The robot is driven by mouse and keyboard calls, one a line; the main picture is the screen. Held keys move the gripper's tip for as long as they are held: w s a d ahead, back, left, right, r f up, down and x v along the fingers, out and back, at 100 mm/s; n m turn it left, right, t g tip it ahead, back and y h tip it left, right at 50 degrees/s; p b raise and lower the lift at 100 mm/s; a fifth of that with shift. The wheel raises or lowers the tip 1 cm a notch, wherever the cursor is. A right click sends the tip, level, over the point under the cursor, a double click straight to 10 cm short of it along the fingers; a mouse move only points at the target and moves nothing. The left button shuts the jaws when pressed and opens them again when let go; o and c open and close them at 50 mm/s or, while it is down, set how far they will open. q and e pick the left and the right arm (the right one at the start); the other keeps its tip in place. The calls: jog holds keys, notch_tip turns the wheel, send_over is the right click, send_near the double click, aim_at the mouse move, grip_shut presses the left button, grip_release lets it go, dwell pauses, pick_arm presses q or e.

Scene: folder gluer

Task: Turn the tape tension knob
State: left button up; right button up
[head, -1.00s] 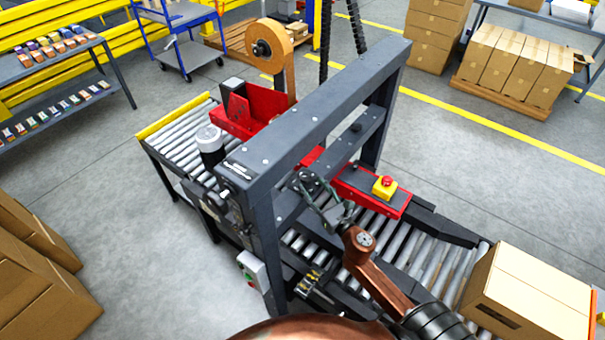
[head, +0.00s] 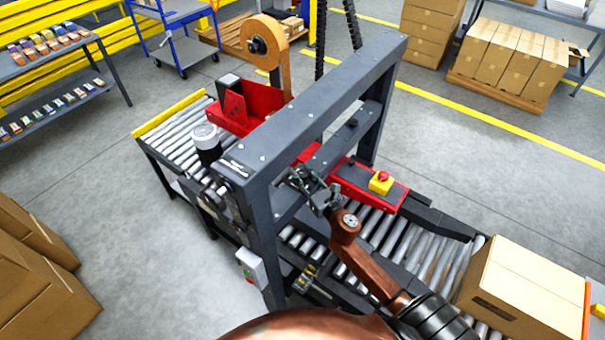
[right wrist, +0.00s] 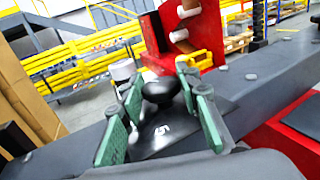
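A black round knob (right wrist: 160,89) stands on a dark plate with a white symbol in the right wrist view. My right gripper (right wrist: 157,98) is open, with its green-padded fingers to the left and right of the knob and a visible gap on each side. In the head view my right gripper (head: 309,183) is over the inner crossbar of the grey machine frame (head: 310,95). It hides what lies right at its fingertips. A black knob-like piece (head: 352,123) shows further along that crossbar; I cannot tell whether it is the same knob. My left gripper is out of view.
A red arm with a yellow-and-red stop button (head: 380,182) is close to the right of my gripper. A carton (head: 525,292) rests on the rollers at right.

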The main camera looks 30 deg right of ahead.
jog(key=c, duration=0.6)
jog(key=m+h, duration=0.2)
jog(key=h, duration=0.1)
jog(key=shift+a+h, duration=0.1)
jog(key=shift+h, duration=0.3)
jog(key=shift+m+g+h, duration=0.8)
jog(key=shift+m+h, duration=0.6)
jog(key=shift+h, duration=0.4)
jog(key=o, duration=1.2)
jog(key=shift+c, duration=0.2)
jog(key=v, duration=1.2)
